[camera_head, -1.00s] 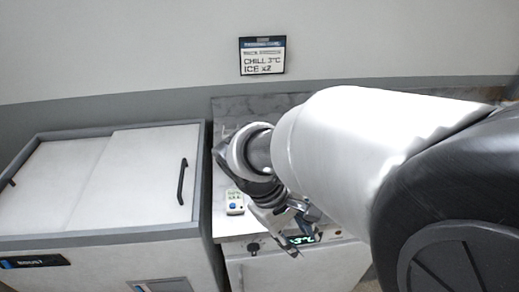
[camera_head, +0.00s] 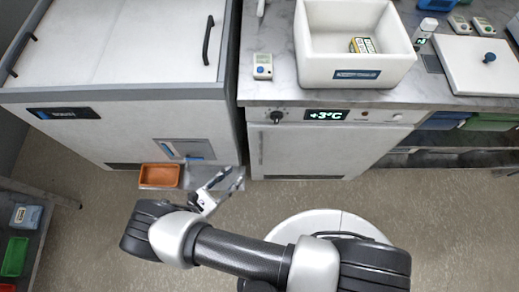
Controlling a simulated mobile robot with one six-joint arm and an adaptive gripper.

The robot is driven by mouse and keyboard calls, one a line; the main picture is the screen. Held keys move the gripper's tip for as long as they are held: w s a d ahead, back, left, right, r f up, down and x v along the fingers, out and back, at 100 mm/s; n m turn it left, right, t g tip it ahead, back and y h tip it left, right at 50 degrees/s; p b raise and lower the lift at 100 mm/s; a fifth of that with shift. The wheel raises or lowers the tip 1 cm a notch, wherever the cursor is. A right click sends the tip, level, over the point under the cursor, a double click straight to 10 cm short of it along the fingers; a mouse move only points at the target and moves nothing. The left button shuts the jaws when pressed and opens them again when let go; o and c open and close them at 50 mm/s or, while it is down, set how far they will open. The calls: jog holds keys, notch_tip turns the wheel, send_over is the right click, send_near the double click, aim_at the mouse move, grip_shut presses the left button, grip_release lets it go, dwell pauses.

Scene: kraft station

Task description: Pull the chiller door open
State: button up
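The chiller stands under the counter, with a white door (camera_head: 325,152) below a panel whose display (camera_head: 327,115) reads +3°C. The door looks shut. A dark upright strip that looks like its handle (camera_head: 261,148) is at the door's left side. My gripper (camera_head: 233,180) is open and empty, low and to the left of the door. In the picture its fingertips lie a little below and left of that strip. They appear apart from it, but the depth gap is hard to tell.
A grey tray (camera_head: 212,180) with an orange container (camera_head: 160,176) sticks out from the white chest (camera_head: 150,120) at left, beside my gripper. An open white box (camera_head: 316,72) stands on the counter (camera_head: 283,92). The floor before the chiller is mostly clear.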

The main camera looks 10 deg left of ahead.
aim_at(260, 151)
notch_tip(260, 151, down, 4)
jog(key=s+n+t+y, duration=0.2)
jog(key=n, duration=0.1)
jog(key=x, duration=0.6)
jog(key=b+x, duration=0.1)
jog(key=x, duration=1)
jog(key=shift+w+d+f+b, duration=0.15)
jog(key=shift+w+d+b, duration=0.05)
jog(key=shift+d+b, duration=0.15)
jog(key=shift+c, duration=0.3)
grip_shut()
